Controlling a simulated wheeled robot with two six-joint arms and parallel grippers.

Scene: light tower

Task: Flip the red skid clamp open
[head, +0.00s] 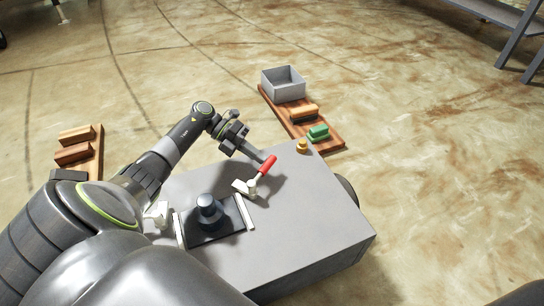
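The red skid clamp has a red handle (267,167) and a pale base (245,188). It sits on the grey box-shaped skid (300,222), beside a dark plate with a round knob (208,207). The handle slants up and to the right from the base. My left gripper (262,160) reaches in from the upper left, and its fingertips are at the upper part of the red handle. The fingers overlap in this view, so I cannot tell whether they touch or grip the handle. My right gripper is not in view.
Another pale clamp part (157,214) is at the plate's left, partly behind my arm. Behind is a wooden board (330,146) with a grey bin (284,84), an orange block and a green block.

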